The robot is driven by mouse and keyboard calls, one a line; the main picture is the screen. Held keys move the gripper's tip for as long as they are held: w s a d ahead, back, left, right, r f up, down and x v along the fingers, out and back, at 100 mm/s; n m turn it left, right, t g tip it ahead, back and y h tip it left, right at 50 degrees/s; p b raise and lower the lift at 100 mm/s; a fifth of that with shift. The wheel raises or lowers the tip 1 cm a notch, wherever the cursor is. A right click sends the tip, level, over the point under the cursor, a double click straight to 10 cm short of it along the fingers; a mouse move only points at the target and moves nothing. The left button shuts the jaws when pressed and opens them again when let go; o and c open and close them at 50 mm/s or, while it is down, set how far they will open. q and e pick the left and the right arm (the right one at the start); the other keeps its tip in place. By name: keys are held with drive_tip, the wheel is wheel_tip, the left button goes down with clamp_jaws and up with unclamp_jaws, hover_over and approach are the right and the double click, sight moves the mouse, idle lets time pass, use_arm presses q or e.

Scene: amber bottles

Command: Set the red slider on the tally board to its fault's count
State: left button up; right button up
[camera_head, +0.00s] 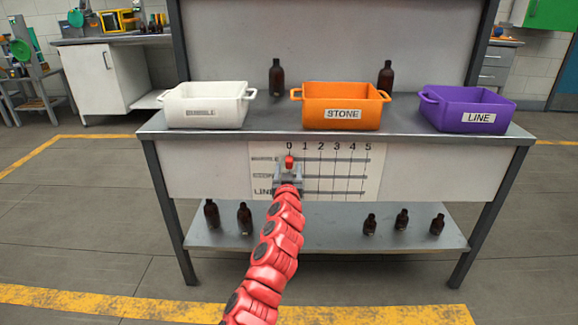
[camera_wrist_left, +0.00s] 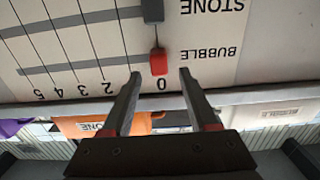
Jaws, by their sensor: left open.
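The tally board (camera_head: 340,188) is on the front of the bench, with rows BUBBLE, STONE and LINE and columns 0 to 5. The red slider (camera_head: 289,162) is on the BUBBLE row at 0; it also shows in the left wrist view (camera_wrist_left: 158,62), which is upside down. A grey slider (camera_wrist_left: 152,10) is on the STONE row at 0. My left gripper (camera_head: 288,172) is open at the board. In the left wrist view its fingertips (camera_wrist_left: 160,73) are on either side of the red slider's near end, with gaps showing. The LINE row's start is partly hidden by my arm. My right gripper is not in view.
On the bench stand a white bin (camera_head: 205,112) labelled BUBBLE, an orange bin (camera_head: 341,94) labelled STONE and a purple bin (camera_head: 466,100) labelled LINE. Two amber bottles (camera_head: 277,78) stand behind them. Several more bottles (camera_head: 370,224) stand on the lower shelf (camera_head: 310,232).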

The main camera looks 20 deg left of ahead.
sight(289, 164)
use_arm(q)
drive_tip(key=shift+x, duration=0.85)
drive_tip(key=shift+b+x, duration=0.35)
drive_tip(key=shift+x, duration=0.4)
clamp_jaws()
idle(0.4)
